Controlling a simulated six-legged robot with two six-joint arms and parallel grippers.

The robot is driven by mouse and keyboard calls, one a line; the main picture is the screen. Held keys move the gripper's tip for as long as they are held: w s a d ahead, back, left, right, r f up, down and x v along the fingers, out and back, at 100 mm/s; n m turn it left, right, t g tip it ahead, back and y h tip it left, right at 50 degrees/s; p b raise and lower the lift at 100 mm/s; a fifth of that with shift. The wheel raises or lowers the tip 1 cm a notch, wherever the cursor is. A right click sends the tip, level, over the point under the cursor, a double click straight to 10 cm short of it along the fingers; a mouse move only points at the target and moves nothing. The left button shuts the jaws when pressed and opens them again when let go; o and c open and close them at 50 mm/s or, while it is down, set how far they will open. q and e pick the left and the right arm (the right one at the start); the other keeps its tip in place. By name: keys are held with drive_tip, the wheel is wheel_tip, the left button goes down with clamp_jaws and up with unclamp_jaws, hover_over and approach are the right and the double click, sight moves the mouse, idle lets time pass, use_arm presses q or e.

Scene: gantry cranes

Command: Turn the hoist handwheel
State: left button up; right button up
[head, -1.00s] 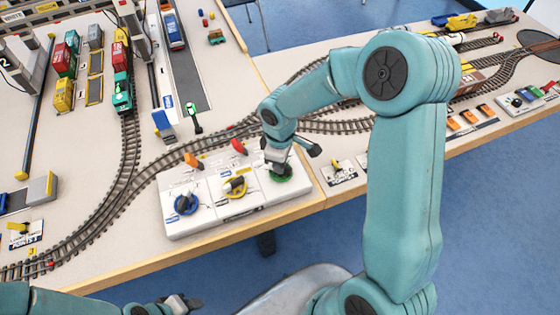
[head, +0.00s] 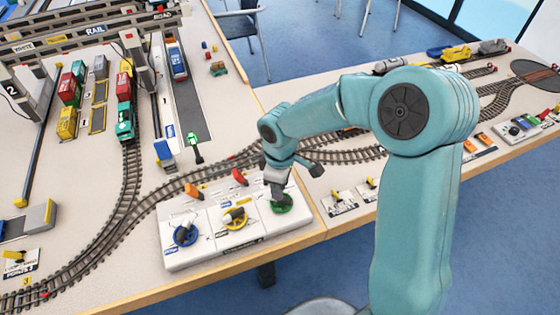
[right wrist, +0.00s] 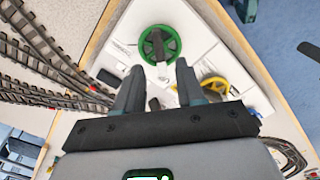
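A white control panel (head: 207,254) at the table's front edge carries a blue handwheel (head: 186,236), a yellow handwheel (head: 236,218) and a green handwheel (head: 282,208). Their labels are too small to read, so I cannot tell which is the hoist. My right gripper (head: 279,195) points down at the green wheel and hides part of it. In the right wrist view its fingers (right wrist: 159,72) are apart with nothing between them. The green wheel (right wrist: 171,43) lies just beyond the fingertips; contact is not clear. The yellow wheel (right wrist: 215,83) is beside the right finger. My left gripper is out of view.

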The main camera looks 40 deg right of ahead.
wheel_tip(320, 180, up, 12)
drive_tip(key=shift+r, duration=0.15)
idle(1.2)
